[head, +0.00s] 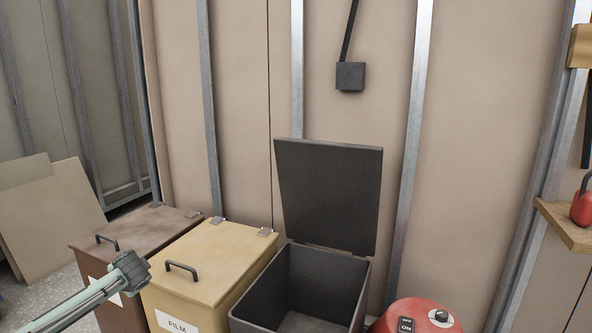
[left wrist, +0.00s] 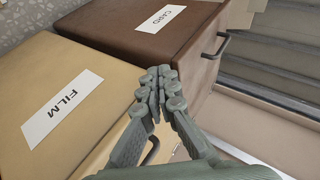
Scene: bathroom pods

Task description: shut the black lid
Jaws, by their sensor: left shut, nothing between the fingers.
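The black lid (head: 329,194) stands open in the head view, raised upright at the back of its black bin (head: 256,293) and close to the wall. The bin's inside is exposed and looks empty. My left gripper (head: 132,268) is to the left of the black bin, near the gap between the brown and yellow bins. In the left wrist view its fingers (left wrist: 161,80) are shut with nothing between them. The black lid does not show in the left wrist view. My right gripper is not in view.
A yellow bin (head: 215,258) labelled FILM and a brown bin (head: 146,228) labelled CARD (left wrist: 160,18) stand left of the black bin, lids shut with handles on top. A red rounded object (head: 415,318) is close on its right. Wall panels stand behind.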

